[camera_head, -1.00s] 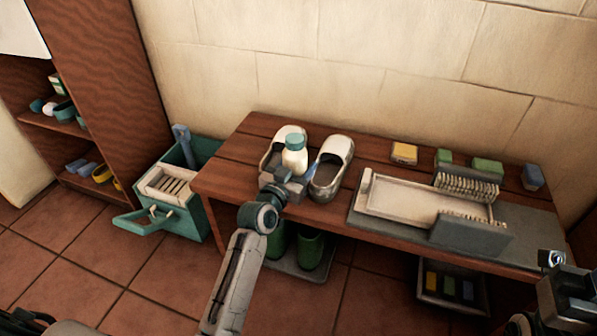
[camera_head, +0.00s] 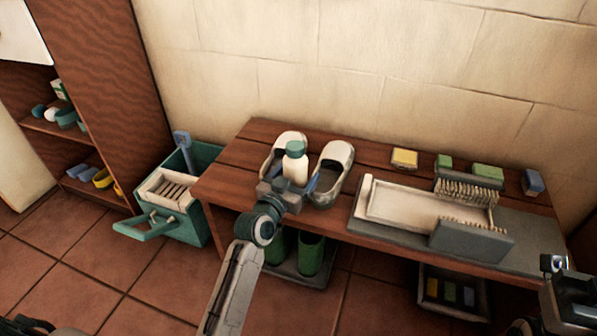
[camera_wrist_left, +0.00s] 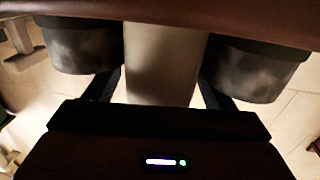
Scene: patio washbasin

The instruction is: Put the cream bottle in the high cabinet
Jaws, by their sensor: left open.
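My left gripper (camera_head: 292,187) is at the bottle's near side, low down. In the left wrist view, the bottle's pale body (camera_wrist_left: 165,65) fills the gap between the open fingers (camera_wrist_left: 160,92). Whether they touch it I cannot tell. The tall brown cabinet (camera_head: 105,75) stands at the far left, with open shelves low down and a pale panel at its upper left. Only part of my right arm shows, at the lower right edge.
The left clog (camera_head: 277,155) and right clog (camera_head: 333,170) flank the bottle closely. A pale tray (camera_head: 400,205) with brushes lies on the bench (camera_head: 235,175). A teal box (camera_head: 190,222) with an open drawer stands on the floor between cabinet and bench.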

